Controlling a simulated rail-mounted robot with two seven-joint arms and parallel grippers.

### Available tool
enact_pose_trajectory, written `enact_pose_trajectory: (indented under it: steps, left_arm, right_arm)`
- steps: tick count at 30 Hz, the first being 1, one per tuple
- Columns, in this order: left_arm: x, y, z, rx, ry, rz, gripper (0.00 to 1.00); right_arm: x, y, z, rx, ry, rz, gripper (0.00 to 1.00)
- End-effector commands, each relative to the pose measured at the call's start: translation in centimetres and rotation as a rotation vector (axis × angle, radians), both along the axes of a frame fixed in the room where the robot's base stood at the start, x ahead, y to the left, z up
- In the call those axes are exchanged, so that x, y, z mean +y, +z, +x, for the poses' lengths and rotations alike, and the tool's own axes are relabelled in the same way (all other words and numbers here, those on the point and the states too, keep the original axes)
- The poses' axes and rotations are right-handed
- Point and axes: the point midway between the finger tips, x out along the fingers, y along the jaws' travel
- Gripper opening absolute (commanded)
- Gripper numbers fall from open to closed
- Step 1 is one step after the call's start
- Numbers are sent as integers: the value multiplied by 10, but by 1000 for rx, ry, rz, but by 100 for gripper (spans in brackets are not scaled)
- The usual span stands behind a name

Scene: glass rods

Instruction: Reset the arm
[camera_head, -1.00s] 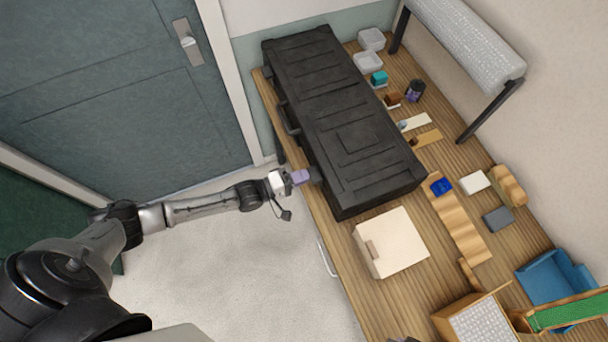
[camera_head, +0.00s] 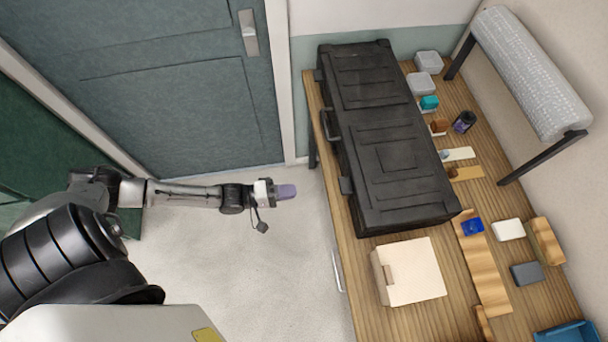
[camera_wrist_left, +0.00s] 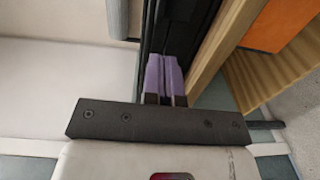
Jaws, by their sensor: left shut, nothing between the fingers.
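My left gripper (camera_head: 287,191) reaches in from the left in the head view, over the pale floor, apart from the table's left edge. Its purple fingers also show in the left wrist view (camera_wrist_left: 165,75), pressed together with nothing between them. The left arm stretches out nearly level behind it. My right gripper is in neither view.
A long black case (camera_head: 395,140) lies on the wooden table (camera_head: 375,325), its latches facing the gripper. A cream box (camera_head: 412,270) sits in front of it. Small containers and blocks line the right side. A green-grey door (camera_head: 170,90) stands behind. Floor around the gripper is free.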

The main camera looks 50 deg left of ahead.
Motion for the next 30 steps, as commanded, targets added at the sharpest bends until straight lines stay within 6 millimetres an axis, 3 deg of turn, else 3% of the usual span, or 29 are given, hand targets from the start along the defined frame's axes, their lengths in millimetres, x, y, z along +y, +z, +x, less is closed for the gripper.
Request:
enact_pose_trajectory:
  steps: [6,19,23,27,30]
  left_arm:
    - [8,0,-12,-1,-1,1,0]
    - [9,0,-13,-47,-3,72,0]
    - [10,-23,-16,-51,-37,321,0]
    - [14,-65,-29,-9,-175,720,0]
    - [15,-85,-42,3,-321,988,0]
  right_arm:
    - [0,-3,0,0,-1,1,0]
    - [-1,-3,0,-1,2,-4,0]
    - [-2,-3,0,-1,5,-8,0]
    - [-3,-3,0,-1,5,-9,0]
    - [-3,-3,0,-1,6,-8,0]
